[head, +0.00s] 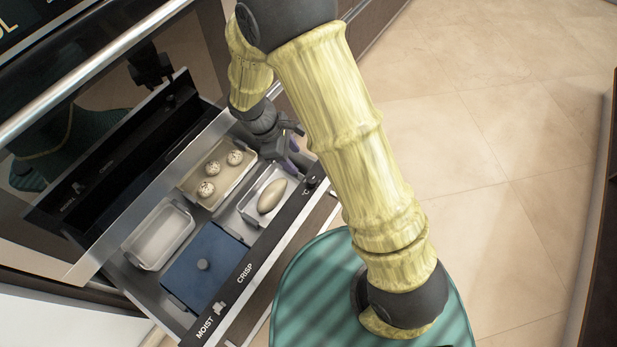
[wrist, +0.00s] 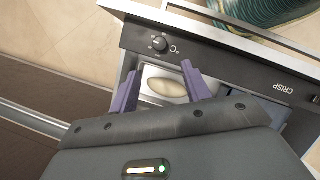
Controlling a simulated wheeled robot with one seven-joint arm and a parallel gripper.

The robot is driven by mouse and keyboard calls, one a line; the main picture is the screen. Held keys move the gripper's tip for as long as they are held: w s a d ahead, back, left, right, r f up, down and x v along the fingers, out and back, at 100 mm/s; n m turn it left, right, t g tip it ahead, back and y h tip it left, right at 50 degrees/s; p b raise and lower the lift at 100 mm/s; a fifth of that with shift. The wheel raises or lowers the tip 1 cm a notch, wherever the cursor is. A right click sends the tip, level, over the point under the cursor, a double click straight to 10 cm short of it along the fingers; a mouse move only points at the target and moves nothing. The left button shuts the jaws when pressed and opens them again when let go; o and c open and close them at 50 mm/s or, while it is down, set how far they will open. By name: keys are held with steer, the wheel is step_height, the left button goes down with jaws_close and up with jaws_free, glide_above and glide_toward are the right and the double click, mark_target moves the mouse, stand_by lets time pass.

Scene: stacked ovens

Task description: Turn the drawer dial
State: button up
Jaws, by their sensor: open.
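The drawer dial is a small round black knob (wrist: 159,43) marked °C on the black front strip of the open drawer (wrist: 215,60). In the head view the dial (head: 311,182) sits near the right end of that strip. My gripper (head: 297,150) is over the drawer's right end. In the wrist view its two purple fingers (wrist: 159,88) are spread apart, with a pale oval item in a white tray showing between them. The fingertips appear apart from the dial, which lies just beyond them in that view.
The drawer holds a tray with speckled balls (head: 235,158), a tray with an oval item (head: 271,196), an empty white tray (head: 157,234) and a blue lidded box (head: 202,268). A slider (head: 217,307) is by MOIST. An oven handle (head: 95,70) crosses the upper left. Open floor lies right.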

mark_target(311, 179)
steer(key=b+x, duration=0.3)
steer(key=x, duration=0.8)
steer(key=shift+f+b, duration=0.1)
steer(key=shift+b, duration=0.25)
steer(key=c, duration=1)
